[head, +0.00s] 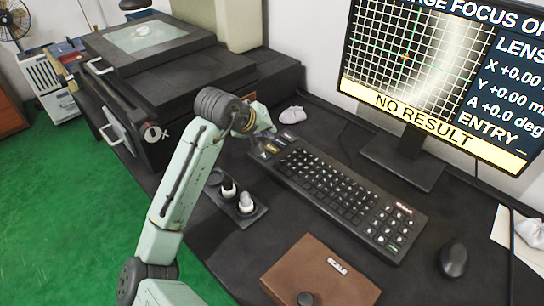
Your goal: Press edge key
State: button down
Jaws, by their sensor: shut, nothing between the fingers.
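A dark keyboard (345,200) lies on the black desk below the monitor, running from upper left to lower right. A few special keys (272,148), one with a yellowish face, sit at its far left end; their labels are too small to read, so I cannot tell which is the edge key. My gripper (258,143) is at that left end, shut and empty, its tips close to these keys. I cannot tell whether the tips touch a key. My wrist and gripper hide part of that corner.
The monitor (445,80) shows a grid and "NO RESULT". A brown "SCALE" case (318,275) lies in front of the keyboard, a mouse (453,259) right of it. Two small bottles (237,197) stand on a dark tray beside my arm. A bulky machine (150,70) stands behind left.

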jog(key=shift+f+b, duration=0.35)
jog(key=shift+f, duration=0.75)
dwell(0.6)
jog(key=shift+f, duration=0.4)
jog(key=shift+f, duration=0.35)
dwell(0.6)
jog(key=shift+r+p, duration=0.55)
jog(key=shift+r, duration=0.2)
notch_tip(320, 180, up, 5)
jog(key=p, duration=0.4)
jog(key=shift+p, duration=0.3)
